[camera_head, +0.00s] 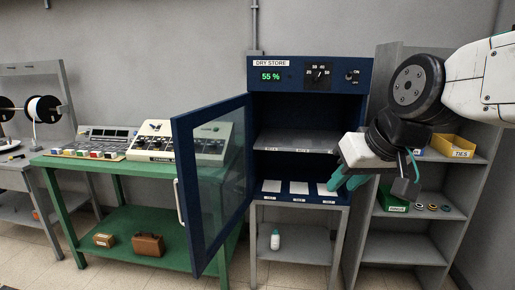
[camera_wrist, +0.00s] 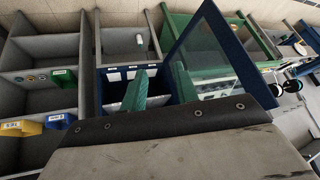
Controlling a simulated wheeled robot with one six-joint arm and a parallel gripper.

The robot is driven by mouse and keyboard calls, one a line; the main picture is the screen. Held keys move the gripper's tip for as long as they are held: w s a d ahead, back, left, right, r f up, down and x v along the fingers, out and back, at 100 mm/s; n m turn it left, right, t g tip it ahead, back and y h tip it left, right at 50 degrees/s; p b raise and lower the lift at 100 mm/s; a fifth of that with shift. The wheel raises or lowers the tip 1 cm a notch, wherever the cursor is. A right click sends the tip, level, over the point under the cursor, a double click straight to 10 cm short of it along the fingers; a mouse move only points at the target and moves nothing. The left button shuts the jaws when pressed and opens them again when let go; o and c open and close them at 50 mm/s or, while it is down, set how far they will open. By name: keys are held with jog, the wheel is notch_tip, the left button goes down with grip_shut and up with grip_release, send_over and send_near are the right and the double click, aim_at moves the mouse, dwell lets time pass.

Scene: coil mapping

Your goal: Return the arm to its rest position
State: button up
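My arm reaches in from the upper right of the head view. My gripper (camera_head: 346,182), with teal fingertips, is in front of the right side of the blue dry store cabinet (camera_head: 310,76). In the wrist view the two green fingers of my gripper (camera_wrist: 160,84) stand apart, with nothing seen between them. The cabinet's glass door (camera_head: 215,180) is swung open to the left. Several pale cards or pads lie on the cabinet floor (camera_head: 285,199). The middle shelf (camera_head: 295,142) shows no object on it. My arm hides part of the cabinet's right side.
A grey shelf unit (camera_head: 405,248) stands at right, with a yellow TIES bin (camera_head: 453,146) and a green bin (camera_head: 392,201). A green bench (camera_head: 100,168) with a control box (camera_head: 152,140) stands at left. A white bottle (camera_head: 275,239) is under the cabinet.

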jog(key=s+d+f+g+h, duration=0.1)
jog(key=s+d+f, duration=0.2)
jog(key=s, duration=0.3)
jog(key=s+d+f+m+g+h, duration=0.1)
jog(key=s+d+f+g, duration=0.1)
jog(key=s, duration=0.3)
jog(key=s+d+f+m+g, duration=0.1)
jog(key=s+d+f, duration=0.3)
jog(key=s, duration=0.2)
jog(key=shift+s+d+g+h, duration=0.3)
jog(key=shift+d+g+h, duration=0.1)
jog(key=shift+m, duration=0.3)
